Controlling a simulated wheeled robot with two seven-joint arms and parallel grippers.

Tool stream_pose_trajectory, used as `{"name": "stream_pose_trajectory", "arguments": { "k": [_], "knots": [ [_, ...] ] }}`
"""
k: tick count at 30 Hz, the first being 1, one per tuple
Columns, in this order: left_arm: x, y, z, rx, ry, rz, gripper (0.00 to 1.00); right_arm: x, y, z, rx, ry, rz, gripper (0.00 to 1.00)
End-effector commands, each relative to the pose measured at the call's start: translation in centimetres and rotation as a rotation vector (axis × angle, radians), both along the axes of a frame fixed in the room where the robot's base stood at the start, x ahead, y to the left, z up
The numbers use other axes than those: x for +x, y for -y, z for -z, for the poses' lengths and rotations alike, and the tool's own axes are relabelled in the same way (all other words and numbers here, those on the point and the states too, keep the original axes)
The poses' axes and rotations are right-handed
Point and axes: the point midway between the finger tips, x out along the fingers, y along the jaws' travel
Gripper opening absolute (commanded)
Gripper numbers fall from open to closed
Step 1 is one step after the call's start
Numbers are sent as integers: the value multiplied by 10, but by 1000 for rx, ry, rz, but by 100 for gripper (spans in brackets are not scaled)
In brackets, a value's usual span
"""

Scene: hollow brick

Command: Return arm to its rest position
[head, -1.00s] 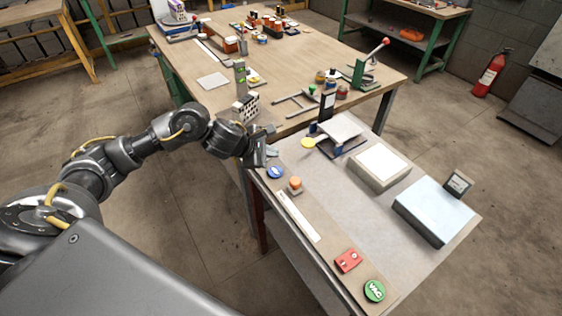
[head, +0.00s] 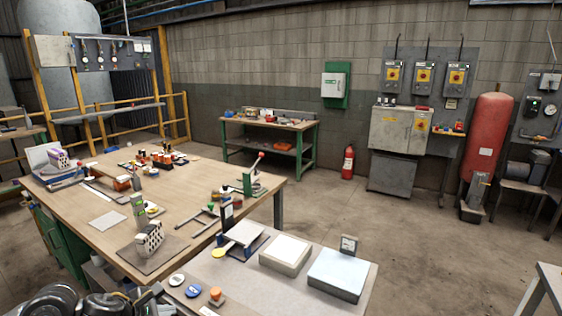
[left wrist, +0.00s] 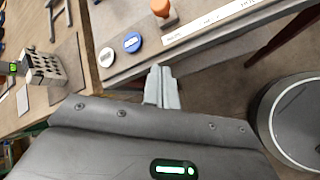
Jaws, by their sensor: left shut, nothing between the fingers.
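My left gripper (head: 148,299) is low at the bottom left of the head view, near the left edge of the small grey-topped bench. In the left wrist view its two fingers (left wrist: 162,87) lie together, shut and empty, over the gap beside the bench edge. The white hollow brick (head: 150,240) with dark holes stands on a grey mat (head: 132,257) at the near end of the wooden table; the brick also shows in the left wrist view (left wrist: 42,66), apart from the gripper. My right gripper is out of view.
The small bench (head: 240,295) carries a white disc (head: 177,279), a blue disc (head: 193,291), an orange button (head: 215,294) and pale blocks (head: 338,273). The wooden table (head: 100,185) holds several tools.

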Motion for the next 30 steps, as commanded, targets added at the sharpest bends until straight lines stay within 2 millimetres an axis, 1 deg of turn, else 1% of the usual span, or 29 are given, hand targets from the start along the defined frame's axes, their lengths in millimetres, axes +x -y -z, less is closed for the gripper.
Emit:
{"name": "stream_pose_trajectory", "arguments": {
  "k": [1, 2, 3, 10, 14, 17, 20, 23, 24, 25, 26, 27, 28, 29, 30],
  "knots": [
    [0, 1, 0, 0, 0, 2, 0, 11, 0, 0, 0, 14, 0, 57],
    [1, 1, 0, -2, -2, 1, 0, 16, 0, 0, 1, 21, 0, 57],
    [3, 4, 8, -47, -26, -36, 0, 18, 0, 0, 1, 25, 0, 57],
    [16, 16, 41, -272, -145, -231, 0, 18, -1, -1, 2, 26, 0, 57],
    [21, 19, 69, -440, -240, -398, 0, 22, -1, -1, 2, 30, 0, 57],
    [22, 20, 101, -600, -335, -572, 0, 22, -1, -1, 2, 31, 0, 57],
    [21, 20, 140, -781, -442, -787, 0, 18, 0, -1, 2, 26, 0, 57],
    [12, 17, 188, -973, -555, -1042, 0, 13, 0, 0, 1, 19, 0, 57],
    [5, 15, 211, -1054, -601, -1161, 0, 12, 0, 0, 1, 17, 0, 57],
    [-2, 14, 230, -1118, -637, -1256, 0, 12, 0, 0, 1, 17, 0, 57],
    [-11, 12, 250, -1182, -671, -1361, 0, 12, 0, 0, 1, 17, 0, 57],
    [-25, 10, 279, -1267, -715, -1508, 0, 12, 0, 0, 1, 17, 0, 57],
    [-38, 8, 300, -1329, -740, -1620, 0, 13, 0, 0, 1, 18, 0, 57],
    [-52, 5, 321, -1386, -762, -1732, 0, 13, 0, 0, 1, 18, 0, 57],
    [-71, 3, 346, -1457, -783, -1876, 0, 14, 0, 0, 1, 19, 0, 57]
  ]
}}
